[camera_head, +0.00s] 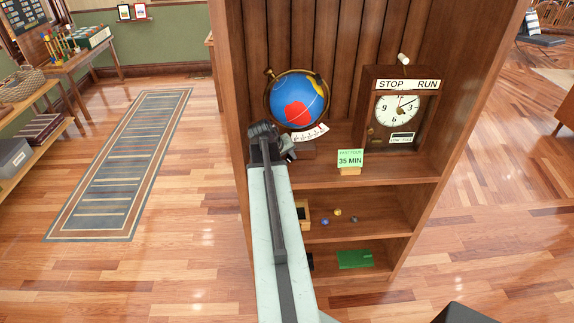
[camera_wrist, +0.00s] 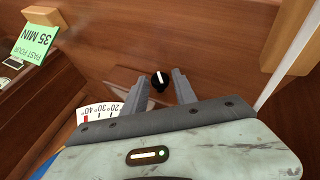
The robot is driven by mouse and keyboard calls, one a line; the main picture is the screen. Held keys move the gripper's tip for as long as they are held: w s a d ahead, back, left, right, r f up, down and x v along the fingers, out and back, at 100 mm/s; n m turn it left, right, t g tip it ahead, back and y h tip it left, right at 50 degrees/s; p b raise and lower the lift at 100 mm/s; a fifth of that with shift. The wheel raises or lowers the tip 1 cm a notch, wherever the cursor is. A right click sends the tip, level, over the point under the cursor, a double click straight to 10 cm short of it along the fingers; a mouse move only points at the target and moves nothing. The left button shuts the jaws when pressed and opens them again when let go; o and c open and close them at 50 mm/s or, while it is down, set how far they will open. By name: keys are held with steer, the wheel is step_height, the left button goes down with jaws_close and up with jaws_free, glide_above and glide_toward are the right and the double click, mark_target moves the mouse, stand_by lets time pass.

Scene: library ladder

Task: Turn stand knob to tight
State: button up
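The stand knob (camera_wrist: 160,80) is a small black round knob with a white pointer line, in the wrist view on a brown wooden surface. My gripper (camera_wrist: 160,76) is open, with one finger on either side of the knob and visible gaps between. I cannot tell how deep the fingers reach around it. The globe (camera_head: 297,101), blue with red and yellow patches, stands on the upper shelf in the head view. My gripper (camera_head: 287,148) is at the left of its stand and hides the knob there. A white scale card (camera_head: 311,133) shows below the globe.
A green "35 MIN" card (camera_head: 350,159) stands at the shelf's front edge. A wooden clock (camera_head: 398,109) with a STOP/RUN label stands to its right. The bookcase's left side panel (camera_head: 235,90) is close beside my arm. Lower shelves hold small balls and a green item (camera_head: 355,259).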

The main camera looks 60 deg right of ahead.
steer(key=shift+r, duration=0.1)
jaws_close()
steer(key=shift+s+p, duration=0.1)
steer(key=shift+p, duration=0.25)
steer(key=shift+s+d+r+m+t+y+p, duration=0.15)
steer(key=shift+m+t+y+p, duration=0.15)
steer(key=shift+t+y, duration=0.2)
steer(key=shift+s+d+f+m+t+y+p, duration=0.1)
steer(key=shift+m+t+y+p, duration=0.1)
steer(key=shift+t+y+p, duration=0.3)
steer(key=shift+s+d+m+t+y+b, duration=0.15)
steer(key=shift+m+t+y+b, duration=0.25)
steer(key=shift+t, duration=0.45)
steer(key=shift+s+a+m+t+y+b, duration=0.1)
steer(key=shift+t+y+b, duration=0.05)
steer(key=shift+t+y, duration=0.6)
